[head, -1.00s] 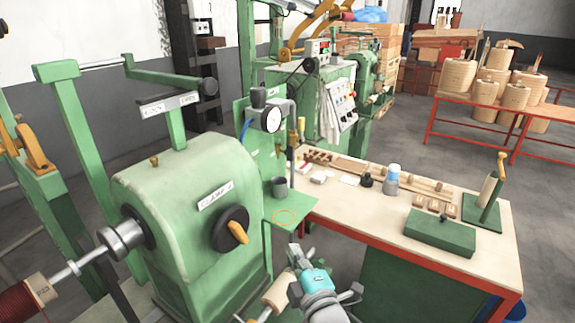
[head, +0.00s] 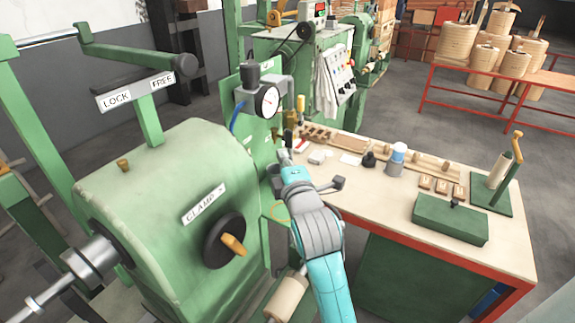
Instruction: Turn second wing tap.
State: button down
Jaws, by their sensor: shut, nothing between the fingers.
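My gripper (head: 285,157) is at the front left corner of the workbench, below the round pressure gauge (head: 267,101). Its fingers look shut and empty, though they are small and partly hidden by the teal wrist. Small brass fittings (head: 289,120), which may be the wing taps, show just right of the gauge on the green panel, above my fingertips. I cannot tell which is the second tap or how its wings are turned. No contact with them is clear.
The green clamp housing (head: 150,215) with its black handwheel (head: 224,241) stands close on the left. The wooden workbench (head: 385,200) on the right carries a green box (head: 450,220), a white-capped bottle (head: 396,160) and small parts. A red-framed table (head: 450,80) with coils stands behind.

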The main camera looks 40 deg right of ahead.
aim_at(287, 141)
jog(key=w+d, duration=0.4)
jog(key=w, duration=0.1)
jog(key=shift+d, duration=0.2)
jog(key=shift+w+d, duration=0.2)
jog(key=shift+d, duration=0.4)
